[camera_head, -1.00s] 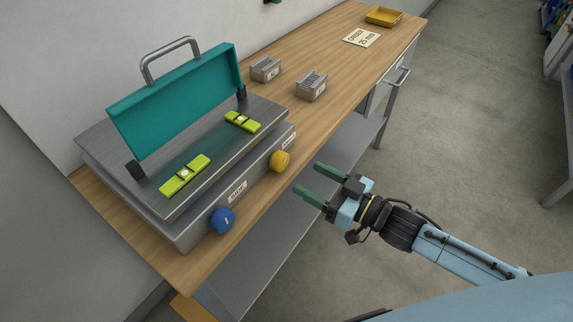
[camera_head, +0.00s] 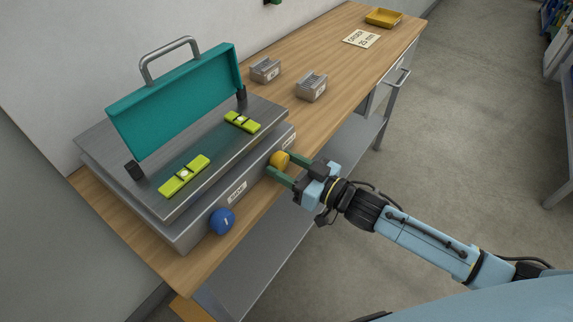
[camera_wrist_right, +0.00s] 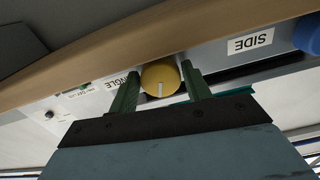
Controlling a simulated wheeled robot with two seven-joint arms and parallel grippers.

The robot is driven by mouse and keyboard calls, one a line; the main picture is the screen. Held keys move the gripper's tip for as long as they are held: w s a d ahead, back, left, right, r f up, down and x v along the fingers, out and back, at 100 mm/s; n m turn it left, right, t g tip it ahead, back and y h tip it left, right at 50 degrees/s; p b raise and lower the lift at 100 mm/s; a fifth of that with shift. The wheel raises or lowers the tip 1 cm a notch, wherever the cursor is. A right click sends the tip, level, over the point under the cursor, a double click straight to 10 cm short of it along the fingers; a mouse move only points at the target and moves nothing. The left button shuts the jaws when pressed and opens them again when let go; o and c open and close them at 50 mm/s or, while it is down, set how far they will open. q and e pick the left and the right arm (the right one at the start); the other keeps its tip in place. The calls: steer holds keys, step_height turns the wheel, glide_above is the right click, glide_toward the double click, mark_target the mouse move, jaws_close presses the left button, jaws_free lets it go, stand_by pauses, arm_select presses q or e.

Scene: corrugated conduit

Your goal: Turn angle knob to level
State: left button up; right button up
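The yellow angle knob (camera_head: 279,160) is on the front face of the grey machine (camera_head: 190,222). In the right wrist view the knob (camera_wrist_right: 161,79) shows a white mark, with the label "ANGLE" partly hidden beside it. My right gripper (camera_head: 286,167) is open, its green fingers (camera_wrist_right: 161,90) on either side of the knob; I cannot tell whether they touch it. A blue knob (camera_head: 222,221) is on the same face, near the label "SIDE" (camera_wrist_right: 250,43). Two yellow-green spirit levels (camera_head: 185,176) (camera_head: 242,122) lie on the machine's top plate. My left gripper is not in view.
A teal lid (camera_head: 178,98) with a metal handle stands raised on the machine. Two small grey slotted blocks (camera_head: 311,86) (camera_head: 265,70), a paper sign (camera_head: 361,38) and a yellow tray (camera_head: 384,17) are farther along the wooden bench (camera_head: 335,60).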

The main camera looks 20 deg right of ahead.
steer(key=c, duration=0.6)
steer(key=shift+r+n+p, duration=0.1)
steer(key=shift+n+p, duration=0.55)
steer(key=shift+n, duration=0.35)
steer(key=shift+n+p, duration=0.3)
steer(key=shift+n, duration=0.8)
steer(key=o, duration=1)
steer(key=v, duration=1.3)
steer(key=shift+s+d, duration=0.1)
steer(key=shift+d, duration=0.05)
